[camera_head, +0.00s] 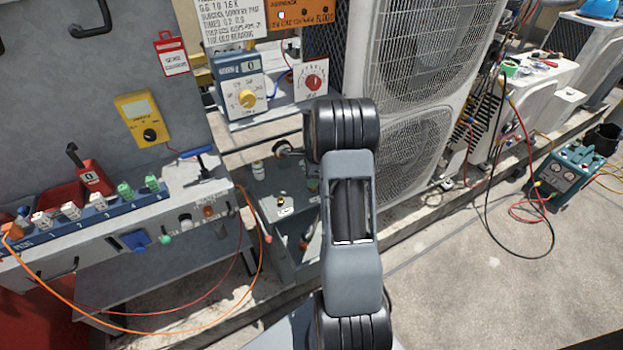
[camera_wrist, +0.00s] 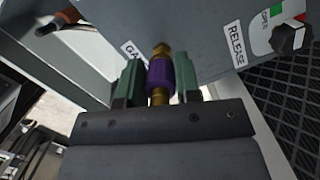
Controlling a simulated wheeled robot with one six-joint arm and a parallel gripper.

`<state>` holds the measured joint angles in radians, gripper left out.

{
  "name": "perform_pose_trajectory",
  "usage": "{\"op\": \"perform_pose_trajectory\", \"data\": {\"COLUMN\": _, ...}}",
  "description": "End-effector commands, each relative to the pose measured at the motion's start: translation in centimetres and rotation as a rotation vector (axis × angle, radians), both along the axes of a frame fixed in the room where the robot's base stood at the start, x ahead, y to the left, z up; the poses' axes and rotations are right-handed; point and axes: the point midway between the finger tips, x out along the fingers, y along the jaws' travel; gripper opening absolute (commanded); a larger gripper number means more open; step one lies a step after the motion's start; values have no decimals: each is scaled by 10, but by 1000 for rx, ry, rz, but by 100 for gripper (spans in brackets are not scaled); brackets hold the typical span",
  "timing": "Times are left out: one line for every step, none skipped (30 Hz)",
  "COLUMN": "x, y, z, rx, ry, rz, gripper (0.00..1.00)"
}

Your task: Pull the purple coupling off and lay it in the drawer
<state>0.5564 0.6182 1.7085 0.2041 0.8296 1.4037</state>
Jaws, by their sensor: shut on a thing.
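In the wrist view the purple coupling (camera_wrist: 158,74) has brass ends above and below its purple sleeve. My gripper (camera_wrist: 160,82) has a green finger on each side of the sleeve and is shut on it. The upper brass end lies against a grey panel (camera_wrist: 205,50) in the picture; I cannot tell whether it is still joined there. The panel bears a partly hidden label beginning "GA" and a "RELEASE" label. In the head view my arm hides the gripper and coupling. I cannot make out an open drawer in either view.
A black knob (camera_wrist: 290,38) sits on the panel at the right of the wrist view. In the head view a grey cart (camera_head: 280,225) stands left of my arm, beside a workbench (camera_head: 185,220) with coloured plugs. Condensers (camera_head: 415,70) stand behind. Open floor (camera_head: 480,300) lies right.

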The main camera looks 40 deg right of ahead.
Motion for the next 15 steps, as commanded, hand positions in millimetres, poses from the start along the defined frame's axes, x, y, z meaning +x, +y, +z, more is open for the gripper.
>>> {"op": "perform_pose_trajectory", "data": {"x": 0, "y": 0, "z": 5, "rx": 0, "ry": -1, "rz": 0, "gripper": 0}}
{"op": "perform_pose_trajectory", "data": {"x": 0, "y": 0, "z": 6, "rx": 0, "ry": -1, "rz": 0, "gripper": 0}}
{"op": "perform_pose_trajectory", "data": {"x": 0, "y": 0, "z": 8, "rx": 0, "ry": -1, "rz": 0, "gripper": 0}}
{"op": "perform_pose_trajectory", "data": {"x": 0, "y": 0, "z": 9, "rx": 0, "ry": -1, "rz": 0, "gripper": 0}}
{"op": "perform_pose_trajectory", "data": {"x": 0, "y": 0, "z": 10, "rx": 0, "ry": -1, "rz": 0, "gripper": 0}}
{"op": "perform_pose_trajectory", "data": {"x": 0, "y": 0, "z": 12, "rx": 0, "ry": -1, "rz": 0, "gripper": 0}}
{"op": "perform_pose_trajectory", "data": {"x": 0, "y": 0, "z": 13, "rx": 0, "ry": -1, "rz": 0, "gripper": 0}}
{"op": "perform_pose_trajectory", "data": {"x": 0, "y": 0, "z": 14, "rx": 0, "ry": -1, "rz": 0, "gripper": 0}}
{"op": "perform_pose_trajectory", "data": {"x": 0, "y": 0, "z": 16, "rx": 0, "ry": -1, "rz": 0, "gripper": 0}}
{"op": "perform_pose_trajectory", "data": {"x": 0, "y": 0, "z": 17, "rx": 0, "ry": -1, "rz": 0, "gripper": 0}}
{"op": "perform_pose_trajectory", "data": {"x": 0, "y": 0, "z": 18, "rx": 0, "ry": -1, "rz": 0, "gripper": 0}}
{"op": "perform_pose_trajectory", "data": {"x": 0, "y": 0, "z": 20, "rx": 0, "ry": -1, "rz": 0, "gripper": 0}}
{"op": "perform_pose_trajectory", "data": {"x": 0, "y": 0, "z": 21, "rx": 0, "ry": -1, "rz": 0, "gripper": 0}}
{"op": "perform_pose_trajectory", "data": {"x": 0, "y": 0, "z": 23, "rx": 0, "ry": -1, "rz": 0, "gripper": 0}}
{"op": "perform_pose_trajectory", "data": {"x": 0, "y": 0, "z": 24, "rx": 0, "ry": -1, "rz": 0, "gripper": 0}}
